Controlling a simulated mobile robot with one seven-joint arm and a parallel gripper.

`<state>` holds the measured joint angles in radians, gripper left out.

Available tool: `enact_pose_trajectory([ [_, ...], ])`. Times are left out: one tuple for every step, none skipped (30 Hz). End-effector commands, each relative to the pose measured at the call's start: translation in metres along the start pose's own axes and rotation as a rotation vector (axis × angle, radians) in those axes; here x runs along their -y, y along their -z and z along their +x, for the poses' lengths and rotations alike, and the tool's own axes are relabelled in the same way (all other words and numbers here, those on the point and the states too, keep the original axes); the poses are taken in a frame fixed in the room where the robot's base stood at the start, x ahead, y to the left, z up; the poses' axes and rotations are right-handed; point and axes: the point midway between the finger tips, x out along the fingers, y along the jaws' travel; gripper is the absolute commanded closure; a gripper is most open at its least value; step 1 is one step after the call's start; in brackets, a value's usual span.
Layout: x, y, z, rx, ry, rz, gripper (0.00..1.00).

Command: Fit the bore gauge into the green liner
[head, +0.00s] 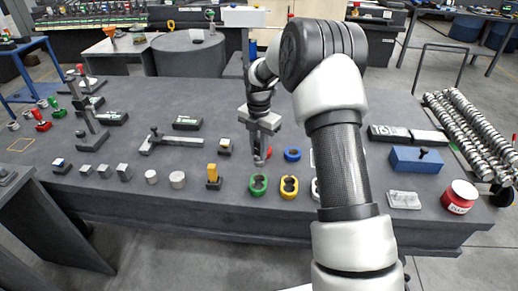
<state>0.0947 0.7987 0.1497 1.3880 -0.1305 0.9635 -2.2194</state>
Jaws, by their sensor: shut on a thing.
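My gripper (260,138) points down above the middle of the dark table. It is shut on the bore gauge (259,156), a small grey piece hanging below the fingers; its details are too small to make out. The green liner (258,193) is a ring-like piece on the table near the front edge. In the picture it is just below the gauge, and the two appear apart. The exact height of the gauge over the table is hard to tell.
A yellow ring-like piece (289,193) stands right of the green liner, with a blue ring (292,155) behind. A red piece is partly hidden by the gauge. A blue box (416,160) and red tin (459,197) lie right of my arm.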

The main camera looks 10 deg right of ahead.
Motion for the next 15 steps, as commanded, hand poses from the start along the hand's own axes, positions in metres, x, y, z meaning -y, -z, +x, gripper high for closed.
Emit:
enact_pose_trajectory([
  [0.000,0.000,0.005,0.000,0.000,0.000,1.00],
  [0.000,0.000,0.007,0.000,0.000,0.000,1.00],
  [0.000,0.000,0.009,0.000,0.000,0.000,1.00],
  [0.000,0.000,0.012,-0.001,0.001,0.000,1.00],
  [0.000,0.000,0.015,-0.001,0.001,0.000,1.00],
  [0.000,0.000,0.018,-0.001,0.001,0.000,1.00],
  [0.000,0.000,0.021,-0.001,0.001,0.000,1.00],
  [0.000,0.000,0.024,-0.001,0.001,0.000,1.00],
  [0.000,0.000,0.028,-0.001,0.000,0.000,1.00],
  [0.000,0.000,0.031,-0.001,0.000,0.000,1.00],
  [0.000,0.000,0.034,-0.001,0.000,0.000,1.00],
  [0.000,0.000,0.038,0.000,0.000,0.000,1.00],
  [0.000,0.000,0.041,0.000,0.001,0.000,1.00],
  [0.000,0.000,0.044,0.000,0.001,0.000,1.00],
  [0.000,0.000,0.047,0.000,0.001,0.000,1.00],
])
